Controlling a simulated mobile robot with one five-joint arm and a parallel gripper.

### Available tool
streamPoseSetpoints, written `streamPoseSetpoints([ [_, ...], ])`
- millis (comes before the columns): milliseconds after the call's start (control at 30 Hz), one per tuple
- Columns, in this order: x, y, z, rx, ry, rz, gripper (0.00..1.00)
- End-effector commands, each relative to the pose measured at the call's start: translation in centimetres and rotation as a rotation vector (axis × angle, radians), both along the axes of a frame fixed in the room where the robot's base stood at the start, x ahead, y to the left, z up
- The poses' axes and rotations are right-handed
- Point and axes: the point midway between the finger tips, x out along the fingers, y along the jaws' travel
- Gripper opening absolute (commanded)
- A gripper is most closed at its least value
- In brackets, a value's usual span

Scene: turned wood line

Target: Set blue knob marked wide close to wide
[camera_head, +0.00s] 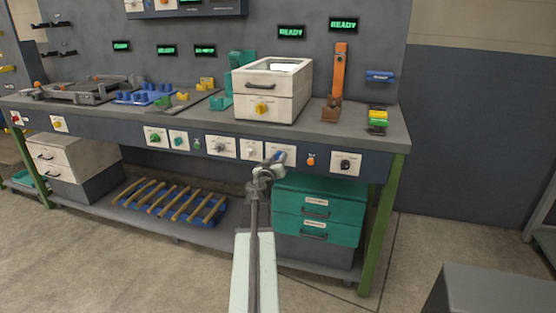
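The blue knob (281,156) sits on a white plate (290,150) on the bench's front panel, right of centre. The marking on the plate is too small to read, and the knob's pointer direction cannot be made out. My gripper (273,164) is right in front of the knob, at its lower left, and partly covers it and the plate. Whether the fingers touch the knob, or are open or shut on it, cannot be told from here.
Other knobs line the panel: a white one (249,149) to the left, an orange button (311,160) and a black knob (346,163) to the right. A teal drawer unit (318,207) stands below. The floor in front is clear; a grey box (490,292) is at lower right.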

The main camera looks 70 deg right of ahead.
Motion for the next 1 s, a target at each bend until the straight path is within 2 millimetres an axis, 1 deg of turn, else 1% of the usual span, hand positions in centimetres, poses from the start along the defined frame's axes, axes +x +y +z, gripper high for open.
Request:
streamPoseSetpoints([
  [167, 0.02, 0.03, -0.01, -0.001, 0.018, 0.000, 0.00],
  [367, 0.04, 0.05, 0.00, -0.006, 0.098, 0.000, 0.00],
  [567, 0.06, 0.06, -0.01, -0.014, 0.251, 0.000, 0.00],
  [1000, 0.11, 0.10, -0.02, -0.037, 0.667, 0.001, 0.00],
])
